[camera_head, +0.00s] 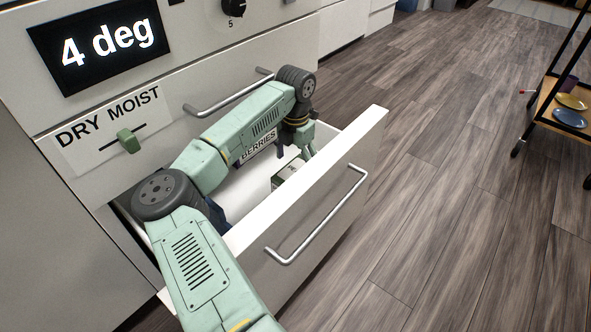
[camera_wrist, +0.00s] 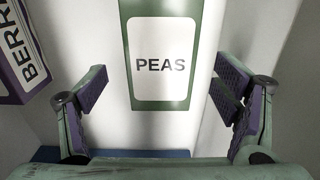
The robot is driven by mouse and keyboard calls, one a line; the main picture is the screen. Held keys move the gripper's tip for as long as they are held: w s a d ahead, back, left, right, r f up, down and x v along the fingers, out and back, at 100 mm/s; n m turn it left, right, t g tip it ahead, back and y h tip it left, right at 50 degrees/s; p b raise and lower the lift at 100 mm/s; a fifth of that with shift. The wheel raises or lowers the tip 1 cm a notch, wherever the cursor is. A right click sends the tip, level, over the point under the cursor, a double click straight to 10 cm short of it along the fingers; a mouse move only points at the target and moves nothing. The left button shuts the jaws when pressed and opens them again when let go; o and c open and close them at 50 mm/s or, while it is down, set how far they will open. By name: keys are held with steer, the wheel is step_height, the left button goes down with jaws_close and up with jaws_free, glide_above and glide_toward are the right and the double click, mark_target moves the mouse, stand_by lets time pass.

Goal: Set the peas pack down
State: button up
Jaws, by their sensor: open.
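The peas pack (camera_wrist: 163,28), white with a green border and the label PEAS, lies in the open drawer (camera_head: 345,150). In the wrist view it is ahead of and between the fingers of my gripper (camera_wrist: 162,95), which are spread wide with clear gaps on both sides. The fingers do not touch the pack. In the head view my gripper (camera_head: 303,150) reaches down into the drawer. A pack with a dark green edge (camera_head: 287,172) shows beside it, partly hidden behind the drawer front; its label cannot be read there.
A berries pack (camera_head: 260,146) stands in the drawer on the cabinet side; it shows at the left of the wrist view (camera_wrist: 22,60). The drawer front has a metal handle (camera_head: 318,215). A DRY/MOIST slider (camera_head: 128,140) is above. Open wooden floor (camera_head: 440,200) lies to the right.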

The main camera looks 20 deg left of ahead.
mark_target(295, 171)
step_height(295, 171, up, 8)
steer(key=shift+p, duration=0.45)
